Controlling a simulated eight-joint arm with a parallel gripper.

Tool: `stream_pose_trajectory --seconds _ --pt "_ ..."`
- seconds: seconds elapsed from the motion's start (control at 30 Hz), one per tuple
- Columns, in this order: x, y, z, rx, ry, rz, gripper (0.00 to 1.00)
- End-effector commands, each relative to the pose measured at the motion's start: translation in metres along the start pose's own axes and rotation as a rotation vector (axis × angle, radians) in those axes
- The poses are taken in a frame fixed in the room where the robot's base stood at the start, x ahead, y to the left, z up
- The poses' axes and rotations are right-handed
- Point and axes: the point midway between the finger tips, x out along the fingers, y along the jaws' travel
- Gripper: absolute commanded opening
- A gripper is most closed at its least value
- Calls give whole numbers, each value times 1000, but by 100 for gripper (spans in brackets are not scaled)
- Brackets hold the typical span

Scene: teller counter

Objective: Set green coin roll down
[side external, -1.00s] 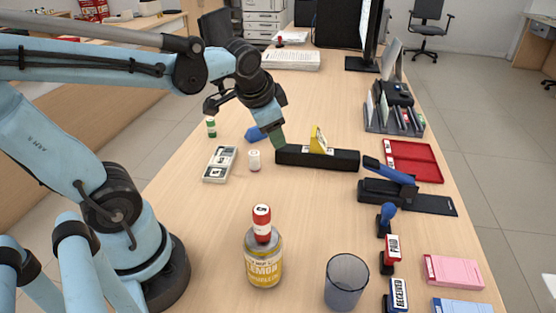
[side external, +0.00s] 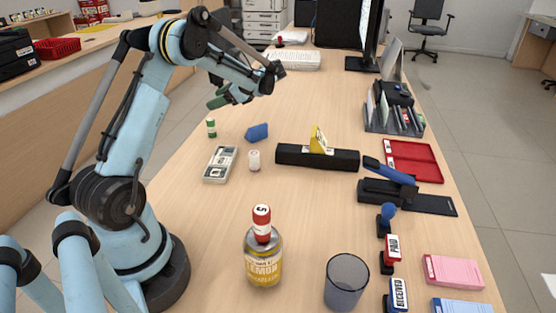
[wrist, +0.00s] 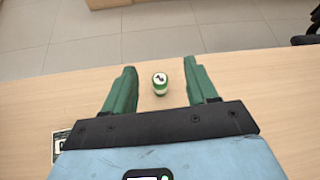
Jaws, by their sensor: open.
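The green coin roll (side external: 211,128) stands upright on the wooden desk, near its left edge in the side view. In the wrist view the green coin roll (wrist: 160,84) shows its pale marked top between my two green fingers. My gripper (side external: 217,92) is open and raised above the desk, just above the roll in the side picture. In the wrist view my gripper (wrist: 160,66) has its fingers wide apart, with visible gaps on both sides of the roll. Nothing is held.
A blue object (side external: 257,132), a white roll (side external: 254,160) and a grey coin tray (side external: 220,165) are nearby. A long black holder (side external: 317,157) lies to the right.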

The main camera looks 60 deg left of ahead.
Motion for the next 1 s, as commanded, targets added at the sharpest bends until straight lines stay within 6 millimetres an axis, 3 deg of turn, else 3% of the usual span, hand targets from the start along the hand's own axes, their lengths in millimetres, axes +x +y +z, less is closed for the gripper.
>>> stream_pose_trajectory --seconds 0.1,0.2,0.37,0.77,0.93,1.0 --pt "24 -1 -1 57 -78 64 57" --pt "34 -1 -2 87 -116 97 57" --pt "42 1 -6 104 -134 116 57" --pt "61 6 -41 103 -132 114 57" --pt "74 10 -64 103 -132 113 57" --pt "85 12 -60 101 -133 116 57"
